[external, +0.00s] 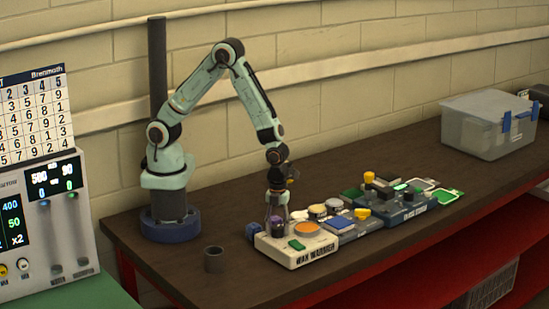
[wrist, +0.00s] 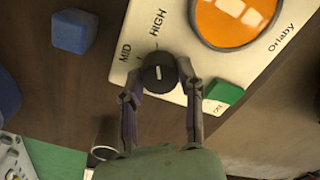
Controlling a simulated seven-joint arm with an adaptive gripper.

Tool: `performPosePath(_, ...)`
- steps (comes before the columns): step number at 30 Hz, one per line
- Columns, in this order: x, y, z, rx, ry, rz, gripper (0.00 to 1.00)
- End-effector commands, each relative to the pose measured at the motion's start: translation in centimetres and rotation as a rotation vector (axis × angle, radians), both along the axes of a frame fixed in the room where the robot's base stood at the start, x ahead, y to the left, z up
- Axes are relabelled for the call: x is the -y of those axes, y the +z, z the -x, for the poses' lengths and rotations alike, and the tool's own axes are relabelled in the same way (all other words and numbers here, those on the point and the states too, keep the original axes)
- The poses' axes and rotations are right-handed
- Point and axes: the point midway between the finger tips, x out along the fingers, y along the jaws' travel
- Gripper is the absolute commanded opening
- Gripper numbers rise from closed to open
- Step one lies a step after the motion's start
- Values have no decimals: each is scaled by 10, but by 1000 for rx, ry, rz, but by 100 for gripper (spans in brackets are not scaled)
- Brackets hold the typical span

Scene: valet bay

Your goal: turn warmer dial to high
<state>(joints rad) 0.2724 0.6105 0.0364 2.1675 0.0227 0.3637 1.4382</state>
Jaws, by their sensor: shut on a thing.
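The wax warmer (external: 296,262) is a white box with an orange round top (external: 307,229) and a green block on it; it also shows in the wrist view (wrist: 232,65). Its black dial (wrist: 159,70) carries a short white mark, roughly upright in the wrist view. MID is printed at the dial's upper left and HIGH above it; any other setting label is hidden or out of view. My gripper (wrist: 160,88) has its two fingers on either side of the dial and is shut on it. In the external view my gripper (external: 277,222) points down at the warmer's left end.
A blue cube (external: 254,231) lies just left of the warmer, and a dark cup (external: 214,260) stands farther left. Several round tins, a blue block (external: 341,223) and other devices stand close on the right. A clear bin (external: 487,128) is at the far right.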

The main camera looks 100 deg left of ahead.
Motion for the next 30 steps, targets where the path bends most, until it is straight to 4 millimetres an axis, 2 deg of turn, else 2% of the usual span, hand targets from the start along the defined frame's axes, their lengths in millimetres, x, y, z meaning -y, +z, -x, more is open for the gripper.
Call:
performPosePath(12,-1,-1,0,-1,-6,-1,0)
performPosePath(13,-1,-1,0,-1,-6,-1,42)
performPosePath(15,0,-1,0,-1,-6,-1,62)
performPosePath(25,0,2,0,1,-6,0,62)
performPosePath(30,0,24,-1,5,-6,1,62)
